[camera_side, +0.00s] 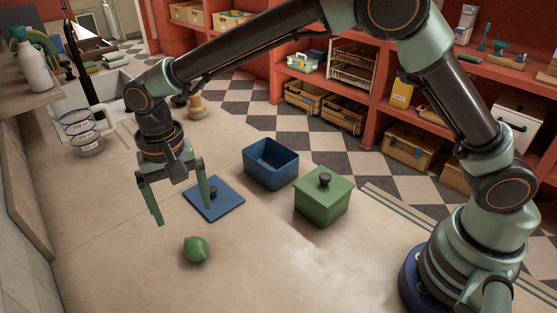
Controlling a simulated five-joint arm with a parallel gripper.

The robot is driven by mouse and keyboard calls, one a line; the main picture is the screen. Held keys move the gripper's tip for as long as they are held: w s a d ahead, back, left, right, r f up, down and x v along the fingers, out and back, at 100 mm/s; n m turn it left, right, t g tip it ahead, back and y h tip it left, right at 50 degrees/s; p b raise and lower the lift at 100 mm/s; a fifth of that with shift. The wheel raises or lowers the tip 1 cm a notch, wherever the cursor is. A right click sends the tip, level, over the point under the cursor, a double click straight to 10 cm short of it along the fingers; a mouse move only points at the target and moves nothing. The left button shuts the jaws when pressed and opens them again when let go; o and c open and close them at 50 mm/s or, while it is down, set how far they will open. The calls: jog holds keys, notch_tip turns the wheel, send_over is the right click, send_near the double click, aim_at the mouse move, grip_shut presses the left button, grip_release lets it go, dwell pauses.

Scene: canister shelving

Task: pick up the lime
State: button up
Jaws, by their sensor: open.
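The lime (195,249) is a small green round thing lying on the bare beige counter. My gripper (186,213) is open and empty, pointing down. In the picture its fingers end above the lime and a little apart from it. The fingers look clear of the counter, but their exact height is hard to tell. The right finger overlaps the blue lid in the picture.
A blue lid (228,205) with a dark knob lies flat on the counter (110,260). An open blue box (271,164) and a green lidded box (323,197) stand to its right. The front counter is clear.

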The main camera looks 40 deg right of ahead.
aim_at(195, 244)
notch_tip(195, 244, down, 7)
jog(key=shift+s+r, duration=0.1)
jog(key=shift+r, duration=0.1)
jog(key=f, duration=0.4)
jog(key=shift+s+a, duration=0.1)
jog(key=shift+s, duration=0.25)
jog(key=shift+f, duration=0.6)
jog(key=c, duration=1.5)
jog(key=shift+r, duration=0.15)
